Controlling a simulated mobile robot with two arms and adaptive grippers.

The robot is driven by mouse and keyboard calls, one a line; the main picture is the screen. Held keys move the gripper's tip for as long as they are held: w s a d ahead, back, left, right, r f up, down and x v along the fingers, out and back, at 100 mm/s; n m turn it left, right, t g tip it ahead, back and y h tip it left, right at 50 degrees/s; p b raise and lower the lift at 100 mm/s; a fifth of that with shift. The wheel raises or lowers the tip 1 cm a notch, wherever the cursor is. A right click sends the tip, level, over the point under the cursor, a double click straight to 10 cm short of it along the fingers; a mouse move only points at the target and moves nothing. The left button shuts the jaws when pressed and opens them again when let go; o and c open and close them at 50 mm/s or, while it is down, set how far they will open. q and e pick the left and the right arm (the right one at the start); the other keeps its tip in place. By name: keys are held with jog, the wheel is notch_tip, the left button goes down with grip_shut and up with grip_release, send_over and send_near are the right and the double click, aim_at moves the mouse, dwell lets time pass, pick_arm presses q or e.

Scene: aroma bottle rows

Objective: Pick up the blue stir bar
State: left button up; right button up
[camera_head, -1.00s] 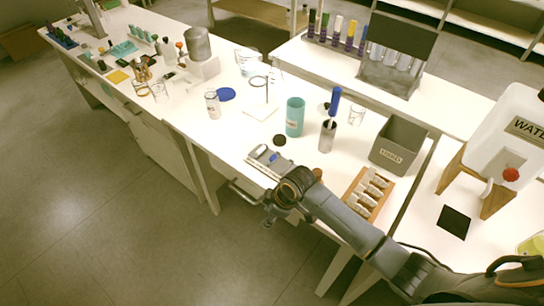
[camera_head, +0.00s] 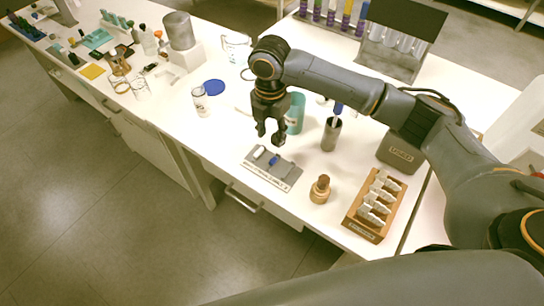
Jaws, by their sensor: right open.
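The blue stir bar (camera_head: 273,160) lies on a small grey labelled tray (camera_head: 284,178) near the table's front edge. A white stir bar (camera_head: 259,152) lies on the same tray, just left of the blue one. My right gripper (camera_head: 269,137) points down with its two fingers apart and nothing between them. It is above the back of the tray, close to the blue stir bar in the picture but apart from it. The exact height is hard to tell. My left gripper is not in view.
A brown bottle (camera_head: 320,190) and a wooden rack (camera_head: 363,229) stand right of the tray. A teal cup (camera_head: 296,114), partly behind my gripper, and a grey metal cup (camera_head: 331,135) stand behind. A grey bin (camera_head: 398,152) is at right. The table left of the tray is clear.

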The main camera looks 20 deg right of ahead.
send_over(273, 160)
jog(key=f, duration=0.4)
jog(key=shift+w+a+f, duration=0.2)
jog(key=shift+a+f, duration=0.1)
jog(key=shift+s+d+f+p, duration=0.1)
jog(key=shift+f+p, duration=0.35)
jog(key=shift+f, duration=0.5)
jog(key=f, duration=0.3)
jog(key=shift+d+f+p, duration=0.2)
jog(key=shift+f+p, duration=0.05)
jog(key=shift+p, duration=0.15)
jog(key=shift+f, duration=0.25)
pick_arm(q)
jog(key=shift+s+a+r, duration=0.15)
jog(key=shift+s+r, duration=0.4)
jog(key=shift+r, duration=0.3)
pick_arm(e)
grip_shut()
